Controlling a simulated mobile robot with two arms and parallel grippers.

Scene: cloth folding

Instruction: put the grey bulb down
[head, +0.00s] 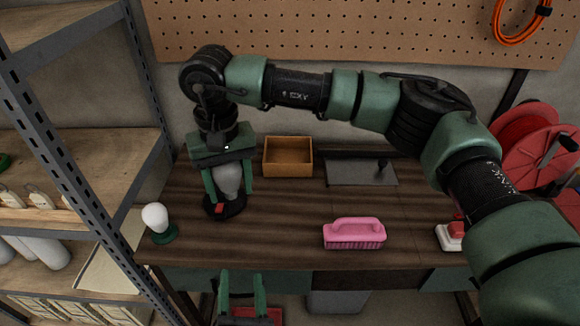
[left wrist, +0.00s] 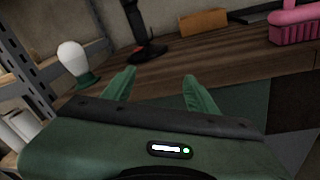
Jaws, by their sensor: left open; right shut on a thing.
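The grey bulb (head: 228,177) is between the fingers of my right gripper (head: 229,196), which is shut on it above the left part of the workbench. Behind and below the bulb is a black round base (head: 237,207) with a red part. I cannot tell whether the bulb touches it. The base, with a dark upright post, also shows in the left wrist view (left wrist: 148,54); the grey bulb is not visible there. My left gripper (head: 242,277) is open and empty in front of the bench's front edge; its fingers show in the left wrist view (left wrist: 160,75).
A white bulb (head: 154,216) on a green base stands at the bench's left end. A wooden box (head: 288,157) and grey metal plate (head: 350,172) are at the back. A pink brush (head: 354,234) is near the front. Shelving (head: 95,160) stands left. The bench (head: 285,215) is clear around its middle.

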